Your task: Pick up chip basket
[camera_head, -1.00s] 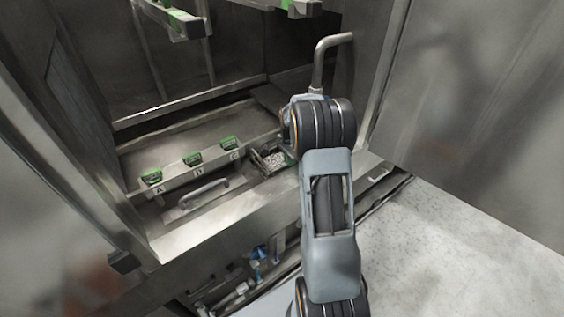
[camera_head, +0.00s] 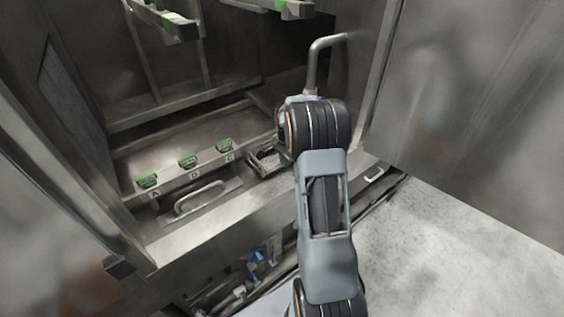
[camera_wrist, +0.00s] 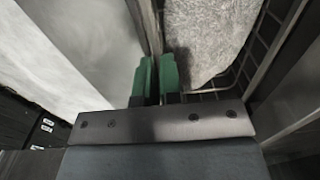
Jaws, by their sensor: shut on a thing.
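The chip basket (camera_wrist: 265,35) is a dark wire basket at the upper right of the wrist view, holding a grey mass of chips (camera_wrist: 208,38). In the head view the basket (camera_head: 264,161) shows partly at the right end of the washer's ledge, beside my arm. The green fingers of my gripper (camera_wrist: 156,80) are close together at the basket's left side, shut on it. The exact part between the fingertips is hard to make out. In the head view my arm hides the gripper.
A bar handle (camera_head: 202,197) is on the front panel, left of the basket. Several green-topped blocks (camera_head: 188,161) line the ledge. A bent pipe (camera_head: 316,62) rises behind my arm. Metal walls stand close on both sides; speckled floor (camera_head: 440,230) is clear at the right.

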